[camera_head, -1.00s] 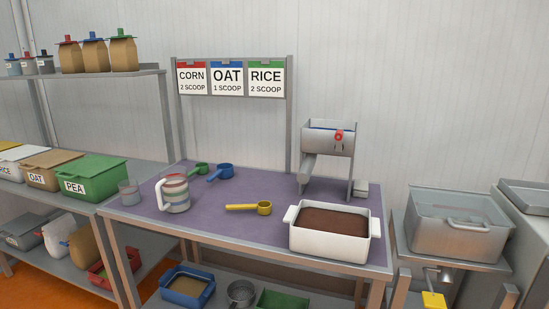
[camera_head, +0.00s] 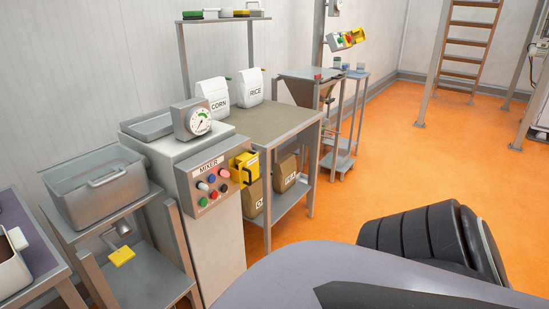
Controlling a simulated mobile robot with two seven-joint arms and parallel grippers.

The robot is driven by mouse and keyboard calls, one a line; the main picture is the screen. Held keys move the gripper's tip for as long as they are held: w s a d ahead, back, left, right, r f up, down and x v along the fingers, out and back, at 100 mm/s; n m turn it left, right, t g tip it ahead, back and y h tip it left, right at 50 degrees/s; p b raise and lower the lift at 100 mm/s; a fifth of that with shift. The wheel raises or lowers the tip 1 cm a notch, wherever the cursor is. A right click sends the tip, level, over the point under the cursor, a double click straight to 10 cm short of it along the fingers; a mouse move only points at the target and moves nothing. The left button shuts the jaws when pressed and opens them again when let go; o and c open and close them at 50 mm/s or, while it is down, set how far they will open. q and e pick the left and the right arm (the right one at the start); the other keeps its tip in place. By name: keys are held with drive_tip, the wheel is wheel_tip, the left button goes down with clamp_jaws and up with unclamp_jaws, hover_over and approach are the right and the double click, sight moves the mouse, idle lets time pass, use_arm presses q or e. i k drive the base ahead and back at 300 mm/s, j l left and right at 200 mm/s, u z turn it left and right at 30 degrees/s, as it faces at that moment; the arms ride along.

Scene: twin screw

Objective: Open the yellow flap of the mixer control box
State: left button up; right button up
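The mixer control box (camera_head: 210,185) is a grey panel on the front of a light grey cabinet, labelled MIXER, with several coloured buttons. The yellow flap (camera_head: 244,169) is at the right side of the panel. Neither of my grippers shows in the head view.
A metal bin (camera_head: 97,187) stands on a frame left of the cabinet, with a yellow pedal (camera_head: 122,257) below. A dial scale (camera_head: 197,121) sits on the cabinet. A table (camera_head: 268,125) with CORN and RICE bags is behind. Orange floor (camera_head: 375,160) is open to the right.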

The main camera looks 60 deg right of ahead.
sight(248, 164)
drive_tip(key=z, duration=1.85)
drive_tip(key=l, duration=0.1)
